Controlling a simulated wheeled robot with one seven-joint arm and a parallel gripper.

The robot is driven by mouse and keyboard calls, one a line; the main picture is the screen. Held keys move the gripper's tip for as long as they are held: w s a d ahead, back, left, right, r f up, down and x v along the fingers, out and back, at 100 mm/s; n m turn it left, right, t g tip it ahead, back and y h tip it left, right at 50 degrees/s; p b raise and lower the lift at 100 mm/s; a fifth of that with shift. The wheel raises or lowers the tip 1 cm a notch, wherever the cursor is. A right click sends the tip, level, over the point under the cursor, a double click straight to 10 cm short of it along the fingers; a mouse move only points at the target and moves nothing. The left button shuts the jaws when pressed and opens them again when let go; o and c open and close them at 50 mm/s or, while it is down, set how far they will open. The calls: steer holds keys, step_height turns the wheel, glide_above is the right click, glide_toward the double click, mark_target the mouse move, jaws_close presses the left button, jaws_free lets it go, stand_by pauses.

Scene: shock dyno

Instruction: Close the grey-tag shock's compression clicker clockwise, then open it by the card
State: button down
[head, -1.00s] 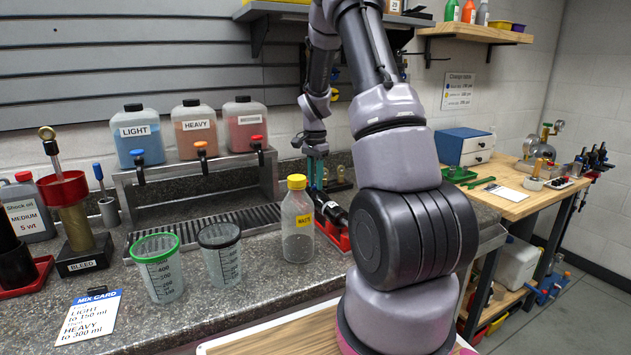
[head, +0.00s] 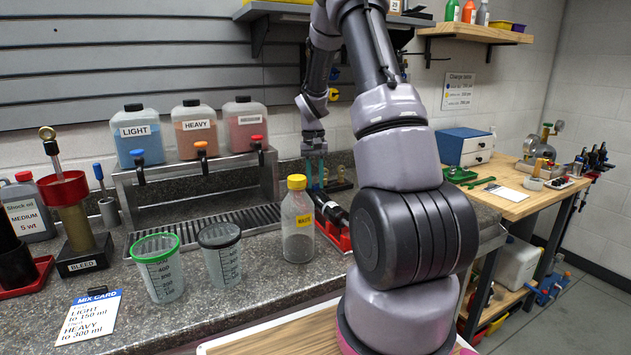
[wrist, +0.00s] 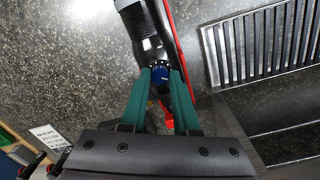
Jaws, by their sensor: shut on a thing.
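A black shock (head: 333,212) lies in a red cradle (head: 343,240) on the counter, behind the waste bottle. In the wrist view the black shock body (wrist: 146,30) ends in a blue knob (wrist: 160,75). My gripper (wrist: 161,80) is shut on the blue knob, a green finger on each side. In the head view my gripper (head: 316,184) points down at the shock's far end, and the knob is hidden. No grey tag can be made out. A small card (wrist: 48,137) shows in the wrist view, its text unreadable.
The waste bottle (head: 297,222) stands just left of the cradle. The drip grate (head: 215,232) and jug stand (head: 200,165) are further left. Two measuring cups, the green-rimmed one (head: 160,270) and the black-rimmed one (head: 221,258), and a mix card (head: 88,317) occupy the front counter.

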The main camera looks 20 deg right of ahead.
mark_target(314, 185)
steer(key=shift+n, duration=0.6)
steer(key=c, duration=0.6)
jaws_free()
steer(key=shift+c, duration=0.2)
step_height(314, 185, up, 11)
steer(key=shift+w+a, duration=0.2)
steer(key=shift+w, duration=0.05)
steer(key=shift+f, duration=0.1)
